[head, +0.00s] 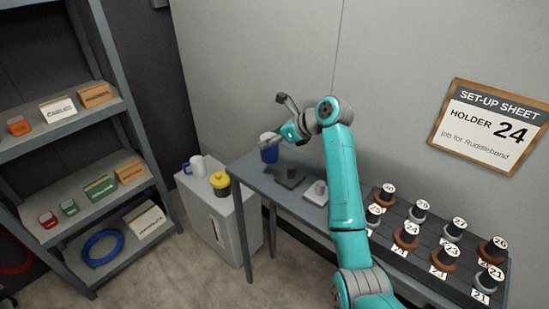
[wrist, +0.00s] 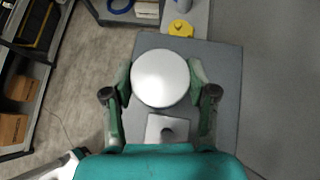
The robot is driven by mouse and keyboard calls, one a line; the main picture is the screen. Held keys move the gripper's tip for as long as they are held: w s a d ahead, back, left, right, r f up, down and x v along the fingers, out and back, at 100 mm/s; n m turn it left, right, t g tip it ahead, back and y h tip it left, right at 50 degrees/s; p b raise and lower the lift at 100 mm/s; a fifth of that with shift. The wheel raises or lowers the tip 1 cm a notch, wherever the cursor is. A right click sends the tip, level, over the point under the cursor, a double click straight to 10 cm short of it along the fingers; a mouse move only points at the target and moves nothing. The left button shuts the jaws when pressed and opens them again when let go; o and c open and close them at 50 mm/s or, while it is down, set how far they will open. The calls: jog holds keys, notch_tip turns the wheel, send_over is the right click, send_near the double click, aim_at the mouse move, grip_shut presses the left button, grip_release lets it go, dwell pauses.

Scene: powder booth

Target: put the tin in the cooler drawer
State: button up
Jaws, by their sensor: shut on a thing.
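My gripper (head: 274,140) is shut on a blue tin (head: 269,155) at the far end of the grey bench. In the wrist view, the tin's round pale lid (wrist: 160,78) sits between the two fingers of my gripper (wrist: 160,82). The tin looks upright; I cannot tell whether its base touches the bench. A white cabinet (head: 226,224), which seems to be the cooler, stands on the floor left of the bench. Its front shows a dark handle mark, and its drawer looks closed.
A yellow tub (head: 220,184) with a dark base and white and blue mugs (head: 197,166) stand on the cabinet. The bench (head: 256,180) holds a dark block and a pale plate with a knob (head: 317,191). Numbered holders fill a rack at right. Shelves (head: 60,125) stand left.

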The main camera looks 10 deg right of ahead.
aim_at(277, 154)
jog(key=shift+f, duration=3.15)
jog(key=shift+f, duration=0.1)
jog(key=o, duration=1.3)
jog(key=shift+o, duration=0.2)
